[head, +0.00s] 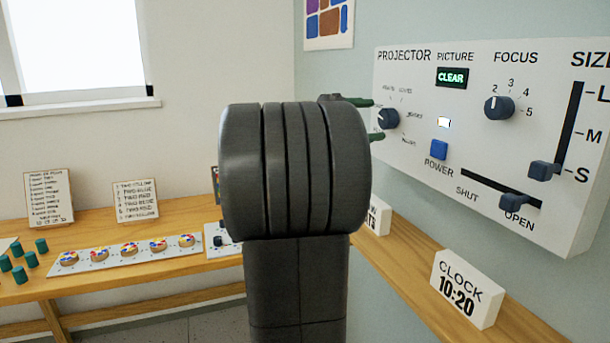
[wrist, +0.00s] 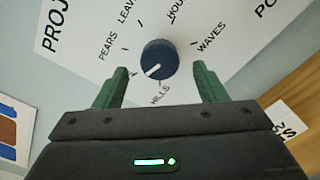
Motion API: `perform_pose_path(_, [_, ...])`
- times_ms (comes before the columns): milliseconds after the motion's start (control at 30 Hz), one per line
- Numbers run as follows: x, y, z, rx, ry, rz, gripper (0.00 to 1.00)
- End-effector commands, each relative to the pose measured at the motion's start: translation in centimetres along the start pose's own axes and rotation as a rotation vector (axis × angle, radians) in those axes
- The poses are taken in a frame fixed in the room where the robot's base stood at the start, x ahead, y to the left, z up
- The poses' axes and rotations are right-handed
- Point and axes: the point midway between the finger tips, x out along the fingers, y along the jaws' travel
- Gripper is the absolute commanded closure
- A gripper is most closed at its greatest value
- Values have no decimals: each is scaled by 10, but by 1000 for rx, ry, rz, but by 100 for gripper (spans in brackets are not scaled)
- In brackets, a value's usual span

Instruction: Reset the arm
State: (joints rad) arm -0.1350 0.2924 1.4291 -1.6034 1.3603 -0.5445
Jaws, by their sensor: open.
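My gripper (wrist: 160,66) is open, its two green fingers on either side of a dark blue round knob (wrist: 158,60), with visible gaps and nothing held. The knob is on the white projector panel (wrist: 92,62), with picture names such as PEARS and WAVES around it. Its white mark points to the lower left in the wrist view. In the head view my arm, raised in the middle, hides most of my gripper (head: 376,120); the green fingertips show beside the knob (head: 388,118).
The panel also has a lit CLEAR display (head: 451,77), a blue power button (head: 439,149), a focus knob (head: 498,107) and two sliders. Below, a wooden shelf (head: 410,247) holds a clock block (head: 466,289). A wooden table (head: 130,292) with a paint strip (head: 125,255) stands left.

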Motion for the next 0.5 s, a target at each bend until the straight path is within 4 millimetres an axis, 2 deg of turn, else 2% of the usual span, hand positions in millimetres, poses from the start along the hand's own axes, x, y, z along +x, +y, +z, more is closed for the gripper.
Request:
perform_pose_path(33, [11, 0, 1, 0, -3, -3, 35])
perform_pose_path(200, [40, 0, 2, -7, -2, -3, 35])
perform_pose_path(500, [36, 4, 4, -273, 1, 0, 35])
